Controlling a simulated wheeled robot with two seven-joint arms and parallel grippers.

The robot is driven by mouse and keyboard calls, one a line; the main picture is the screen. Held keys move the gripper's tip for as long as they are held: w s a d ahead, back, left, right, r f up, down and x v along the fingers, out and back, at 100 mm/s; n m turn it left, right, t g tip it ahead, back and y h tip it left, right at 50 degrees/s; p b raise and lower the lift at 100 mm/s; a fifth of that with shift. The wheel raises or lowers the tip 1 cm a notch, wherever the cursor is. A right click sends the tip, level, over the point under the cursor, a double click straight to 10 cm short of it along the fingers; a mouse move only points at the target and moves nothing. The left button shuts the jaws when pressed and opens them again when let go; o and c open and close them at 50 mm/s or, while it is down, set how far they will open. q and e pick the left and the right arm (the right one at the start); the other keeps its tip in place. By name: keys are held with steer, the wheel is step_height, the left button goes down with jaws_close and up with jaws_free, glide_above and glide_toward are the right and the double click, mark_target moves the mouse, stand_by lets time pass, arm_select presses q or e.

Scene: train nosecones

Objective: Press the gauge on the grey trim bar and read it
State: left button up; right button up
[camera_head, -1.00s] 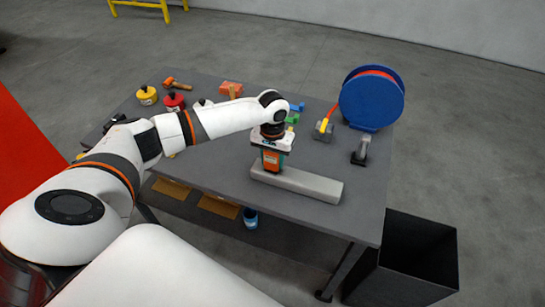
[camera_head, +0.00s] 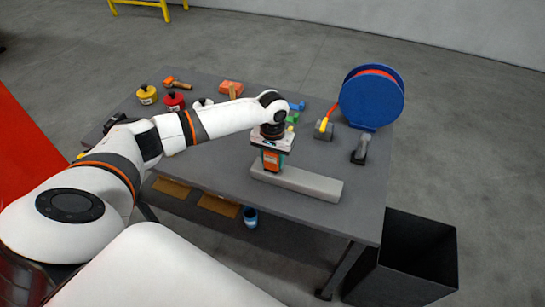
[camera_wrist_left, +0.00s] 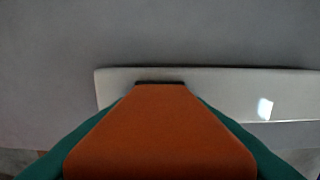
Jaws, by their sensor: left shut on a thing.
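The grey trim bar (camera_head: 312,184) lies along the front of the dark table. It also shows in the left wrist view (camera_wrist_left: 225,88), running off to the right edge. My left gripper (camera_head: 270,160) points down over the bar's left part and is shut on the gauge (camera_head: 270,161), an orange block. In the left wrist view the gauge (camera_wrist_left: 160,130) fills the lower middle, with green on both sides of it. Its far end meets or nearly meets the bar; I cannot tell whether they touch. No reading shows. My right gripper is not in view.
A blue reel (camera_head: 371,98) stands at the table's back right, with a dark grey tool (camera_head: 360,150) in front of it. Yellow (camera_head: 147,94) and red (camera_head: 174,101) pots stand at the left. A black bin (camera_head: 415,250) is on the floor at the right.

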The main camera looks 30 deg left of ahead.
arm_select(q)
steer(key=shift+f+p, duration=0.1)
steer(key=shift+p, duration=0.3)
stand_by(1.2)
step_height(320, 180, up, 5)
steer(key=p, duration=0.6)
steer(key=shift+r+p, duration=0.5)
steer(key=shift+r, duration=0.6)
